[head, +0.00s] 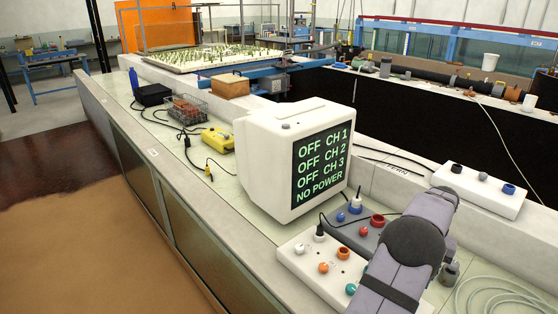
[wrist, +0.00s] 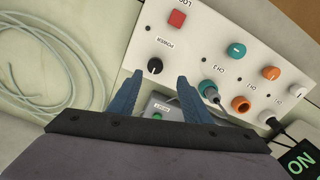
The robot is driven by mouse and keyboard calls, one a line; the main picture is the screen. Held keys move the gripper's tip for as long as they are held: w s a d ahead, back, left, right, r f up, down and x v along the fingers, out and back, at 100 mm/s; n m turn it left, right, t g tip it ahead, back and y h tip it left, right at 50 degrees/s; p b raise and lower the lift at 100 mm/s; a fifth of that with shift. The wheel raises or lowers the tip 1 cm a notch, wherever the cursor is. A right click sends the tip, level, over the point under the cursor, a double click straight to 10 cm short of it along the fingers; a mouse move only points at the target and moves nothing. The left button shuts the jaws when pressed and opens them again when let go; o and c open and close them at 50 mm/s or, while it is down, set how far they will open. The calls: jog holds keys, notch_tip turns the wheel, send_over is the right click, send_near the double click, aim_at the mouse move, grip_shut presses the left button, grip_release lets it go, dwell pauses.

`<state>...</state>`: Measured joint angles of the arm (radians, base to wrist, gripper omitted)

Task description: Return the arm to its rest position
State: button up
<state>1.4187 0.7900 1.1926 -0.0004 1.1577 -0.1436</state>
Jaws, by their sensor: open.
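My gripper (wrist: 160,77) shows in the wrist view with its two blue fingers apart and nothing held between them. The fingertips point at a white control panel (wrist: 205,47), on either side of the black POWER knob (wrist: 155,66). I cannot tell how high they are above it. In the head view my arm reaches over the panel (head: 293,263) at the lower right and hides part of it; the fingers are not clearly seen there. The white monitor (head: 262,160) reads OFF for CH 1, CH 2 and CH 3, and NO POWER.
The monitor stands close behind the panel, beside a grey box (head: 345,228) with sockets and cables. Another white box (head: 480,188) sits at the right. Coiled clear tubing (head: 490,294) lies near my arm. A yellow device (head: 217,140) and wire basket (head: 187,109) stand farther along the bench.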

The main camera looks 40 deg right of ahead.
jog(key=w+a+r+n, duration=0.3)
jog(key=w+a+n, duration=0.4)
jog(key=w+a, duration=1.65)
jog(key=s+a+n, duration=0.2)
jog(key=a+n, duration=0.2)
jog(key=a, duration=1.3)
jog(key=s+a+f+n, duration=0.3)
jog(key=s+a, duration=0.4)
jog(key=a, duration=0.4)
jog(key=shift+s+a+n, duration=0.25)
jog(key=shift+a+n, duration=0.05)
jog(key=shift+a, duration=0.05)
